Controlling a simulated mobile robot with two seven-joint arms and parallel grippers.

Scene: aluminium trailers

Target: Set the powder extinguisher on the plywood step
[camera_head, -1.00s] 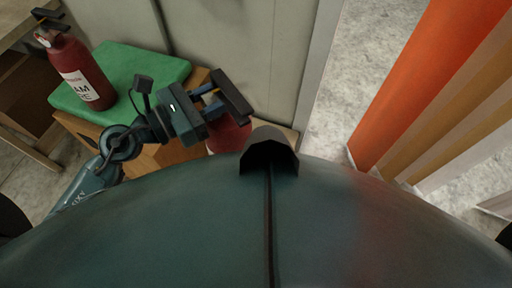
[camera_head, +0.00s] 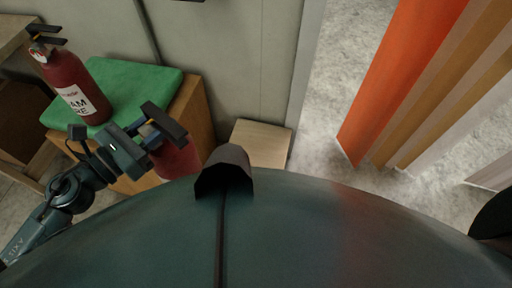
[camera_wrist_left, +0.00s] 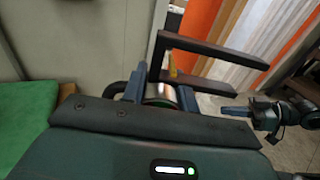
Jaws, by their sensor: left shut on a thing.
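My left gripper (camera_head: 148,132) is shut on a red extinguisher (camera_head: 177,160), at its black-levered top. I take this for the powder extinguisher; its label is not visible. It hangs in front of the wooden cabinet, left of the plywood step, its lower part hidden by my body. In the left wrist view the left gripper's fingers (camera_wrist_left: 160,92) are at the black levers (camera_wrist_left: 215,62). The pale plywood step (camera_head: 262,140) lies on the floor against the wall, its top bare. My right gripper (camera_wrist_left: 245,112) is small at the right of the left wrist view; its opening is unclear.
Another red extinguisher (camera_head: 75,88), with a white label, stands on a green cloth (camera_head: 135,85) on the wooden cabinet (camera_head: 198,105). A grey wall (camera_head: 230,60) rises behind the step. Orange and brown strips (camera_head: 400,80) hang at the right, above bare floor (camera_head: 335,100).

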